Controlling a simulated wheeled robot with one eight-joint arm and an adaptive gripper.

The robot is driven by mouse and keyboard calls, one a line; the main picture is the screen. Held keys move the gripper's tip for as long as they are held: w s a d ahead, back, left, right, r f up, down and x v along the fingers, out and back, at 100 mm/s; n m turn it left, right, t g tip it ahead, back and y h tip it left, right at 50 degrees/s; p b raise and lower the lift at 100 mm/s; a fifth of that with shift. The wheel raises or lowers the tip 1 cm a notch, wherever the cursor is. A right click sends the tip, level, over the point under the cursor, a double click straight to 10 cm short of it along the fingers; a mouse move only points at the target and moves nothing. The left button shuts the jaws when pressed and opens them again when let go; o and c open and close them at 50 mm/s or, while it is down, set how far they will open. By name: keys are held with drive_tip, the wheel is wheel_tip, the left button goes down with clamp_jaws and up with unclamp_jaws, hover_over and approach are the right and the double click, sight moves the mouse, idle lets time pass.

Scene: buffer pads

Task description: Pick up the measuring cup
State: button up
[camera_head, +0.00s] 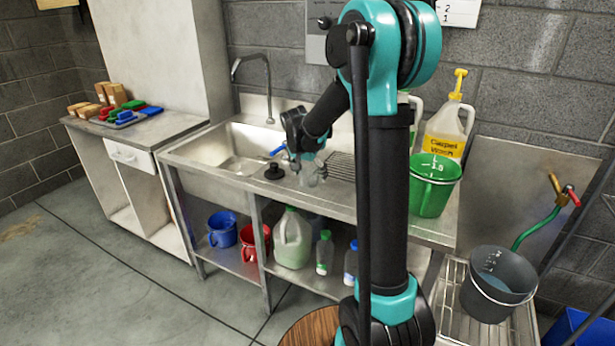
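A blue cup (222,229) and a red cup (251,243) stand on the shelf below.
A black plunger-like item (274,171) and a ribbed drainboard (342,167) lie near my gripper. A yellow-pump jug (446,128) stands behind the green cup. A grey bucket (498,285) sits at right below a green hose tap (540,225). The floor at left is clear.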

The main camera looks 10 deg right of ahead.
drive_tip(key=c, duration=1.1)
